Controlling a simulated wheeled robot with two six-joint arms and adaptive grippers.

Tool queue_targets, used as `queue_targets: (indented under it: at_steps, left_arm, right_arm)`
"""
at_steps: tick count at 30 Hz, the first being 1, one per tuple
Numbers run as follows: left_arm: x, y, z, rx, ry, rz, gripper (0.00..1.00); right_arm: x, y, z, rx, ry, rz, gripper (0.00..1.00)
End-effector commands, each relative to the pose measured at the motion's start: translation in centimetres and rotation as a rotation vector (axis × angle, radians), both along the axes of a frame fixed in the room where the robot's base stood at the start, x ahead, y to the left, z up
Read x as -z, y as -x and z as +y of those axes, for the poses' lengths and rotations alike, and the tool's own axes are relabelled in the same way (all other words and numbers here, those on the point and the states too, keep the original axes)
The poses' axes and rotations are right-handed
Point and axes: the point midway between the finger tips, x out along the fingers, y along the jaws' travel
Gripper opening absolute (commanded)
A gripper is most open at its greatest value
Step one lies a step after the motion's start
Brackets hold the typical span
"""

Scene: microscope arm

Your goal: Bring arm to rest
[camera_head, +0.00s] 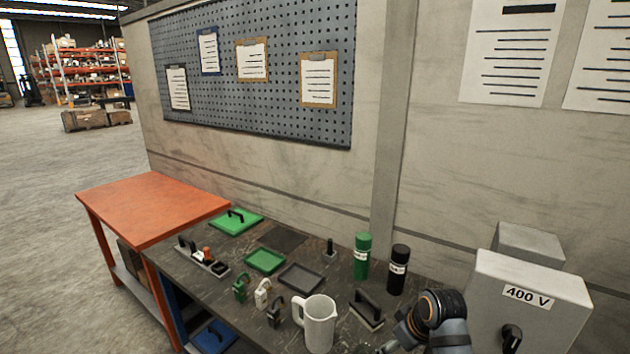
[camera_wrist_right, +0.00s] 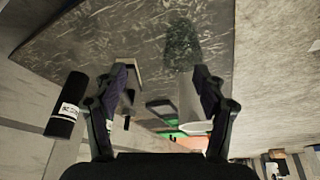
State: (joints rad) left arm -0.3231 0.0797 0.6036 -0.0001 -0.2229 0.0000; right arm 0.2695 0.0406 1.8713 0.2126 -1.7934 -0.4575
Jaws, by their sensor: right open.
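My right arm (camera_head: 440,308) reaches in at the lower right of the head view, folded low over the near right part of the dark workbench (camera_head: 190,285). In the right wrist view my right gripper (camera_wrist_right: 160,76) has its two fingers spread wide apart, with nothing held between them. The bench top shows beyond the fingers. A pale upright shape, probably the white jug (camera_head: 319,324), shows by the right finger and is partly hidden. My left gripper is not in either view.
A black canister (camera_head: 398,270) and green canister (camera_head: 362,256) stand behind my right arm. A black-handled block (camera_head: 367,309) lies just left of it. The grey 400 V box (camera_head: 535,300) is close on its right. Padlocks and trays crowd the bench; the orange table (camera_head: 150,203) is clear.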

Motion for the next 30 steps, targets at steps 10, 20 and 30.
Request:
queue_targets:
  at_steps: [10,20,30]
  left_arm:
    - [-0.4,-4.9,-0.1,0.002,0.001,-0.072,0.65]
    - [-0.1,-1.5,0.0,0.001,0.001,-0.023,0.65]
    - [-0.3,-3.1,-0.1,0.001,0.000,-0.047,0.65]
  right_arm:
    - [4.4,6.7,-2.0,0.161,0.030,0.028,0.71]
    - [6.7,14.4,-3.7,0.322,0.062,0.041,0.71]
    - [6.6,21.7,-4.9,0.456,0.085,0.041,0.71]
